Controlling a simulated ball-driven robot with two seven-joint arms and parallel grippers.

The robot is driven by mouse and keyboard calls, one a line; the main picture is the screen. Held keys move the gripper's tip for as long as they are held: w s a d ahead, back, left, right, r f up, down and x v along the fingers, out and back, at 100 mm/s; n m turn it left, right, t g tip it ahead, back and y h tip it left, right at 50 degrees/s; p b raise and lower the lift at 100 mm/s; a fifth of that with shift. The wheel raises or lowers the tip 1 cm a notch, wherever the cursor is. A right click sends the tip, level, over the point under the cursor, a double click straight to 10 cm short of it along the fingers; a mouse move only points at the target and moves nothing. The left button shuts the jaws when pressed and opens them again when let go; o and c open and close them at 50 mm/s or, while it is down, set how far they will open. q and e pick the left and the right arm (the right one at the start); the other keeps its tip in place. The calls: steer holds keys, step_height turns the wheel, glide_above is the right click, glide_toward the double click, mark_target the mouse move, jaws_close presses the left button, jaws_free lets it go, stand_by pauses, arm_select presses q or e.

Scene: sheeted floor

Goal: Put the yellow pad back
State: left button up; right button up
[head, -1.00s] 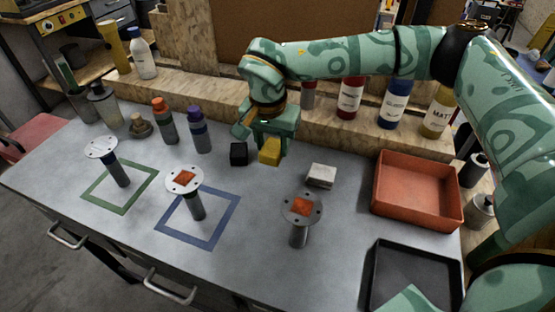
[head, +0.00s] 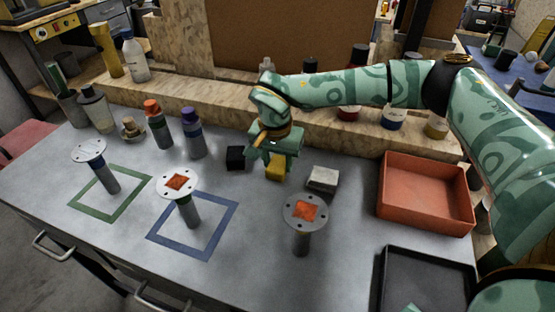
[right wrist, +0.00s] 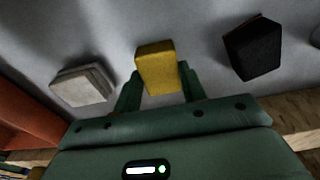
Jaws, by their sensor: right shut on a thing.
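The yellow pad (head: 276,171) is a small block at the back middle of the grey table, between a black block (head: 236,158) and a whitish-grey block (head: 323,179). My right gripper (head: 276,162) reaches down over it from behind and is shut on it. In the right wrist view the pad (right wrist: 157,68) sits between the two green fingers. I cannot tell whether it still touches the table. Three posts with round plates stand on the table: the left plate (head: 89,151) is bare, the middle (head: 165,188) and right (head: 291,222) plates carry orange squares. My left gripper is not in view.
An orange tray (head: 383,195) and a black tray (head: 383,278) lie at the right. Green (head: 90,212) and blue (head: 170,248) square outlines mark the table. Bottles (head: 191,133) stand at the back left. A wooden ledge (head: 215,99) runs behind.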

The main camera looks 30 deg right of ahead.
mark_target(276, 169)
steer(key=o, duration=0.9)
steer(key=shift+f, duration=0.1)
steer(key=shift+o, duration=0.2)
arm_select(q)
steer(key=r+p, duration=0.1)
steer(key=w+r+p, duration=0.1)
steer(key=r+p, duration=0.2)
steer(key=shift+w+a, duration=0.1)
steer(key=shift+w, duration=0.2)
arm_select(e)
step_height(276, 169, up, 12)
steer(key=s+a, duration=0.1)
steer(key=shift+r, duration=0.2)
